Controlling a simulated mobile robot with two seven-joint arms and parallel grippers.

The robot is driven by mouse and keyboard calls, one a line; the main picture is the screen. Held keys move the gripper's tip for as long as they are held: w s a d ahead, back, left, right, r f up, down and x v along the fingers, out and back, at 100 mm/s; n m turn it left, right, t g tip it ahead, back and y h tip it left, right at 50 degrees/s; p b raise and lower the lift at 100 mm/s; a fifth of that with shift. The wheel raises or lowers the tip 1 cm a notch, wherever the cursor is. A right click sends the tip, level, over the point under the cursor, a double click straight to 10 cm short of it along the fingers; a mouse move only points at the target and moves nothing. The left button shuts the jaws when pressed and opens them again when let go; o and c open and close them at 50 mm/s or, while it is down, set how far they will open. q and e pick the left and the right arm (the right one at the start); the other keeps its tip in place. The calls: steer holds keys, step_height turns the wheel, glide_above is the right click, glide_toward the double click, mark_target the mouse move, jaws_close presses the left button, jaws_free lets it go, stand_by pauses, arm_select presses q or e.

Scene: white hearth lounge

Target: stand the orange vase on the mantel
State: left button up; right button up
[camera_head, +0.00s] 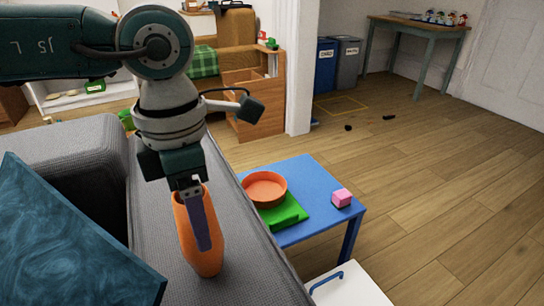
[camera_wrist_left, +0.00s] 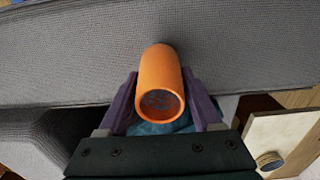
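The orange vase (camera_head: 207,255) is upright with a slight lean, at the grey sofa's arm in the head view. I cannot tell whether its base touches the sofa. My left gripper (camera_head: 200,225) reaches down to it, one purple finger across its near side. In the left wrist view the vase (camera_wrist_left: 160,72) lies between both fingers of the gripper (camera_wrist_left: 160,95), its open rim towards the camera. The fingers sit close against its sides with no clear gap, so the gripper looks shut on it. I cannot make out the mantel. My right gripper is not in view.
The grey sofa (camera_head: 250,270) carries a blue cushion (camera_head: 70,245). A low blue table (camera_head: 318,180) beside it holds an orange bowl (camera_head: 265,187), a green item (camera_head: 285,213) and a pink block (camera_head: 341,197). Wooden floor (camera_head: 440,185) is mostly clear at right.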

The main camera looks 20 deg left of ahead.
arm_select(q)
jaws_close()
stand_by(0.3)
steer(key=shift+r, duration=0.1)
